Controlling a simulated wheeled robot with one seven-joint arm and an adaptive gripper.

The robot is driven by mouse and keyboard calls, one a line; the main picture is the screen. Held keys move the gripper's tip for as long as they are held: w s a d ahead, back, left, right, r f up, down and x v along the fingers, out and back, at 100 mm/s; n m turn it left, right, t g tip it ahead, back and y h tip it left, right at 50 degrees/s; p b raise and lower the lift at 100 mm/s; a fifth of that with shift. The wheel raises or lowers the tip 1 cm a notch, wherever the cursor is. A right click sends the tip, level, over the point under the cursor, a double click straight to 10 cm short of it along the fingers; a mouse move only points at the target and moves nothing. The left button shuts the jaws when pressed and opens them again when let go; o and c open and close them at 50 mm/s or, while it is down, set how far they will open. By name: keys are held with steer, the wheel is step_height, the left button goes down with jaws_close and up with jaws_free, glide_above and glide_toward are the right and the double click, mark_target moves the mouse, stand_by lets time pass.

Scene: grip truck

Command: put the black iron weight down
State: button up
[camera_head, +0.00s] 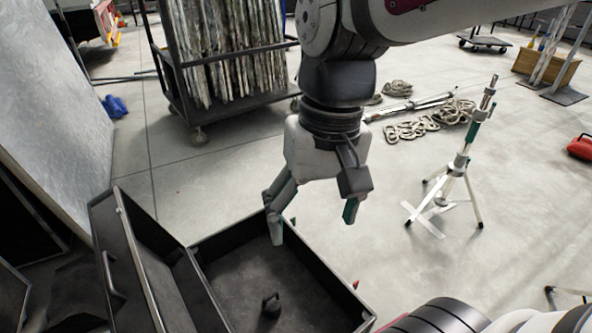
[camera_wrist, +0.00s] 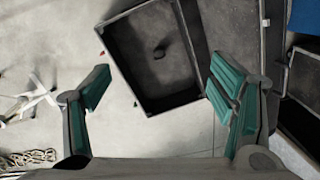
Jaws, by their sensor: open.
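The black iron weight (camera_head: 271,305) stands on the floor of an open black case (camera_head: 318,272). It has a round body with a handle on top. In the wrist view the weight (camera_wrist: 160,51) is a small dark shape inside the case (camera_wrist: 134,83), touching nothing of mine. My gripper (camera_head: 313,222) hangs above the case, with its fingers pointing down. Its two green-padded fingers are spread wide apart and empty, and they show at both sides of the wrist view (camera_wrist: 158,92). Clear space lies between the fingers and the weight.
The case's lid (camera_head: 122,262) stands open on the left, beside a leaning grey panel (camera_head: 62,118). A tripod stand (camera_head: 458,165) is at the right. Coiled rope (camera_head: 432,122) and a wheeled rack (camera_head: 235,82) are behind.

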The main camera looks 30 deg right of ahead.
steer(key=s+d+n+h, duration=0.1)
steer(key=s+d+n, duration=0.1)
steer(key=s, duration=0.9)
steer(key=shift+r, duration=0.3)
step_height(320, 180, up, 36)
steer(key=t+p, duration=0.4)
steer(key=p, duration=3)
steer(key=shift+d, duration=0.2)
steer(key=shift+w, duration=0.1)
